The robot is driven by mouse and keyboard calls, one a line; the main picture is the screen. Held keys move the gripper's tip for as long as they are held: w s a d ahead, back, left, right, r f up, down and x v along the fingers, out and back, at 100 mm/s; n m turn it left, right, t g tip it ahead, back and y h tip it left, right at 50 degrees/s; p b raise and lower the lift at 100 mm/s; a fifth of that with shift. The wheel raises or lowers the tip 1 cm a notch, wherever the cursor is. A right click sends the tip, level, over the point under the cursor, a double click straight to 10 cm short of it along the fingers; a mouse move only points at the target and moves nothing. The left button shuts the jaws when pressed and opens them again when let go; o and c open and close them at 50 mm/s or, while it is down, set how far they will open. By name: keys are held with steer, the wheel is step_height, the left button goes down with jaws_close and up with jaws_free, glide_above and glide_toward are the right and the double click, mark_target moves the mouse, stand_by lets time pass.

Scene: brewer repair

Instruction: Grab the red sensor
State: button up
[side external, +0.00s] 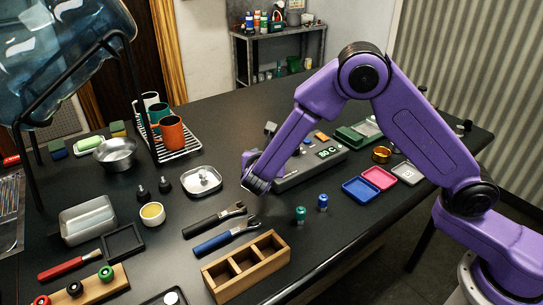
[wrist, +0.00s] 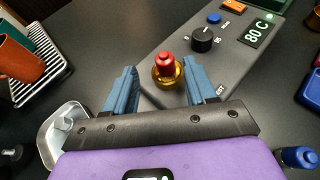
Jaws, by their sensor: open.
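The red sensor (wrist: 166,63) is a small red knob-like piece standing in a round brass socket (wrist: 160,81) at the near end of the grey console (wrist: 226,62). My gripper (wrist: 158,72) is open, with one blue finger on each side of the red sensor in the wrist view. The right finger looks closer to it than the left; I cannot tell whether either touches. In the side external view my gripper (side external: 257,187) points down at the left end of the console (side external: 312,170), and the red sensor is hidden there.
A green piece (side external: 300,214) and a blue piece (side external: 323,202) stand right of my gripper. A metal dish (side external: 201,181) lies to its left, with pliers-like tools (side external: 225,237) and a wooden box (side external: 246,266) in front. The console has a black dial (wrist: 202,40) and a display.

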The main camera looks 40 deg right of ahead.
steer(key=shift+d+r+x, duration=0.15)
steer(key=shift+x, duration=1.35)
steer(key=shift+d+r+x, duration=0.15)
steer(key=shift+d+x, duration=0.05)
steer(key=shift+x, duration=1.3)
steer(key=shift+s, duration=0.15)
jaws_close()
